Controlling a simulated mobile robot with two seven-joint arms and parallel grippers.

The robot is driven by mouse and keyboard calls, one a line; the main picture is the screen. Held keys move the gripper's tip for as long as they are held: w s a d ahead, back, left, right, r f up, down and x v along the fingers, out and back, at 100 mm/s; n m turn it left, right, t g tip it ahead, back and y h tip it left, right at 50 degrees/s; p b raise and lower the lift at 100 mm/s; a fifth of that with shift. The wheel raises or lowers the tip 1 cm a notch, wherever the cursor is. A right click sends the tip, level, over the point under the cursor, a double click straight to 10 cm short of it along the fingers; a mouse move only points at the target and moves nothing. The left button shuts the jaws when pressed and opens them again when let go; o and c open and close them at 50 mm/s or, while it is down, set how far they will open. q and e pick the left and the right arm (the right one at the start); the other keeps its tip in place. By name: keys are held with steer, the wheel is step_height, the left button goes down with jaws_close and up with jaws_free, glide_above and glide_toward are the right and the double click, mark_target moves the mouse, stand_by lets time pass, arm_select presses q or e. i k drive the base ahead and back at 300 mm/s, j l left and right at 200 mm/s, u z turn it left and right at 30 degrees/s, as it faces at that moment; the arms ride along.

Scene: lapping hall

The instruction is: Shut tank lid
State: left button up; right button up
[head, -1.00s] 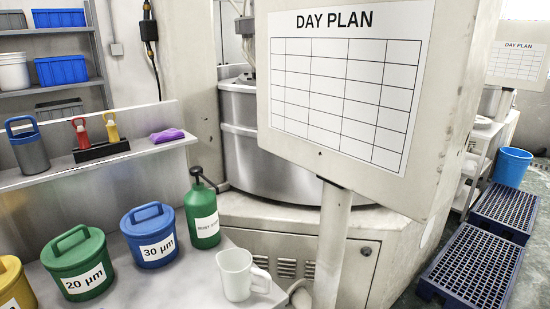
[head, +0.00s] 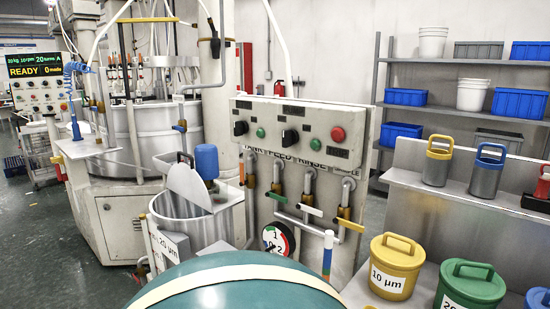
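A round metal tank (head: 198,228) stands left of the middle in the head view, with a "20 µm" label on its front. Its top is at least partly open, and the inner wall shows. A pale grey lid-like plate (head: 188,186) stands tilted up over the tank's mouth. A blue cylindrical unit (head: 206,161) sits at the tank's back rim. Neither of my grippers is in view.
A control panel (head: 300,132) with knobs, taps and a dial stands right behind the tank. A bench with a yellow pot (head: 392,270) and green pot (head: 468,288) is at right. A large teal rounded surface (head: 235,285) covers the bottom centre. Open floor (head: 50,245) lies left.

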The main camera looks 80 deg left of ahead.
mark_target(182, 180)
steer(key=u, duration=3.1)
steer(key=z, duration=0.35)
steer(key=i+j+z, duration=0.2)
steer(key=j+z, duration=0.25)
steer(key=j, duration=0.2)
steer(key=i+j+z, duration=0.2)
steer(key=j, duration=0.15)
steer(key=i+j+z, duration=0.15)
steer(key=j, duration=0.9)
steer(key=j+z, duration=0.15)
steer(key=j, duration=0.9)
steer(key=i, duration=0.05)
